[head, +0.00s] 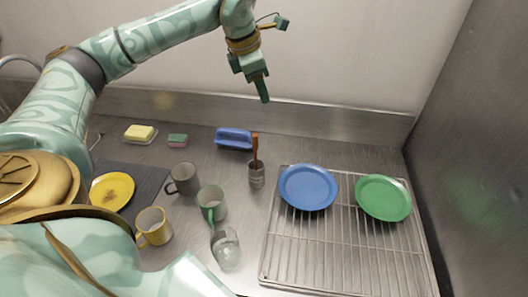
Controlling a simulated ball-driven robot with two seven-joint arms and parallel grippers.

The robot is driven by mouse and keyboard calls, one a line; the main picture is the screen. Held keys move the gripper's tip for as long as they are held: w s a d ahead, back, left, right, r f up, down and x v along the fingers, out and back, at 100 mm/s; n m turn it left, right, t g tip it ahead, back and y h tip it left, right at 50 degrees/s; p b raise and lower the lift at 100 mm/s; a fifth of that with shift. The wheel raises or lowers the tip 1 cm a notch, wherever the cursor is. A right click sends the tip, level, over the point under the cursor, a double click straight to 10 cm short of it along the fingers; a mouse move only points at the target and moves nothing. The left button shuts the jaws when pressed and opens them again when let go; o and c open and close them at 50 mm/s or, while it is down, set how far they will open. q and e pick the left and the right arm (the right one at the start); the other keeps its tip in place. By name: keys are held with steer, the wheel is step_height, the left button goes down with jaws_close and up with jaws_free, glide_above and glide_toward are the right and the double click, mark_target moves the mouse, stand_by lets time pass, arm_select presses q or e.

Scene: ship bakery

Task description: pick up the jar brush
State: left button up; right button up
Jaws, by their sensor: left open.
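A brush with an orange-brown handle (255,147) stands upright in a small grey jar (257,176), left of the wire rack. Its lower end is hidden inside the jar. My left gripper (262,88) is open and empty, raised in front of the back wall. In the picture it is above the brush handle and apart from it, fingers pointing down. My right gripper is not in view.
A blue block-like item (234,138) lies behind the jar. Left of it are a green mug (211,201), grey mug (184,178), yellow mug (153,227) and clear glass (226,250). A wire rack (318,255) holds blue (308,187) and green (383,197) plates.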

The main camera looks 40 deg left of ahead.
mark_target(254, 135)
arm_select(q)
steer(key=f+n, duration=0.1)
steer(key=f, duration=0.2)
steer(key=s+f+n+g+b, duration=0.1)
steer(key=f+n, duration=0.1)
steer(key=f, duration=0.2)
steer(key=s+a+f+n+b, duration=0.1)
steer(key=f, duration=0.3)
steer(key=shift+f+n+g+y, duration=0.2)
steer(key=shift+n+g+y, duration=0.1)
steer(key=shift+g+y, duration=0.1)
steer(key=f, duration=0.3)
steer(key=w+f, duration=0.1)
steer(key=f, duration=0.1)
steer(key=shift+a+f+b, duration=0.1)
steer(key=shift+f+b, duration=0.2)
steer(key=shift+f, duration=0.05)
jaws_close()
